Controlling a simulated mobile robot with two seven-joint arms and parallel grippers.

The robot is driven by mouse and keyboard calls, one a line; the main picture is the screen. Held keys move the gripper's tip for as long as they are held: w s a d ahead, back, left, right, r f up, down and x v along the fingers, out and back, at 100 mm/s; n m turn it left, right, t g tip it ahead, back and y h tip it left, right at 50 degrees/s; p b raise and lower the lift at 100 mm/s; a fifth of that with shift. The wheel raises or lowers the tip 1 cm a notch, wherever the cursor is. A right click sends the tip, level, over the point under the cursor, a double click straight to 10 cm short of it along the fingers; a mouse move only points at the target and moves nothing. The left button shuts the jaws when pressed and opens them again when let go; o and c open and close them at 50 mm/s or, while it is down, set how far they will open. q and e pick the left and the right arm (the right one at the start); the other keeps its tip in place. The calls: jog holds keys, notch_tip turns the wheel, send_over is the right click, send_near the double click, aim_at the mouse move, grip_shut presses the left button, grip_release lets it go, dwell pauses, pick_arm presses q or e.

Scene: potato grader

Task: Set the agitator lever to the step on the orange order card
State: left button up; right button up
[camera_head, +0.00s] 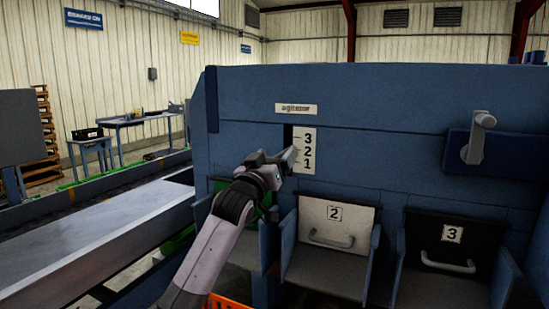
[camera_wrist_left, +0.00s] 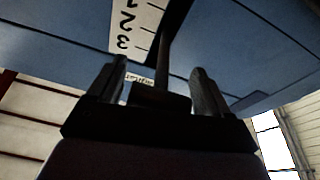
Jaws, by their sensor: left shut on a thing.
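The agitator panel carries a white scale plate (camera_head: 302,151) marked 3, 2, 1 from top to bottom, under an "agitator" label (camera_head: 296,108). A dark vertical slot (camera_head: 288,134) runs along the plate's left side. My left gripper (camera_head: 288,158) is in front of the slot, at about the height of the 2. In the left wrist view its two fingers (camera_wrist_left: 165,85) are on either side of the dark agitator lever (camera_wrist_left: 174,45), shut on it. In the head view the gripper hides the lever, so its exact step is unclear. I cannot make out an orange order card. My right gripper is not in view.
Below the panel are chutes with flaps numbered 2 (camera_head: 335,213) and 3 (camera_head: 452,233). A grey crank handle (camera_head: 479,138) sits at the right. A conveyor (camera_head: 90,255) runs on the left. The edge of an orange crate (camera_head: 225,302) shows at the bottom.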

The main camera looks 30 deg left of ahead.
pick_arm(q)
jog(key=shift+d+r, duration=0.1)
jog(key=shift+r, duration=0.15)
jog(key=o, duration=1.4)
jog(key=shift+c, duration=0.2)
jog(key=shift+f, duration=0.1)
jog(key=shift+s+f, duration=0.1)
jog(key=shift+s+f, duration=0.25)
jog(key=shift+s, duration=0.35)
jog(key=shift+b+v, duration=0.85)
jog(key=shift+v, duration=2)
jog(key=shift+r, duration=0.15)
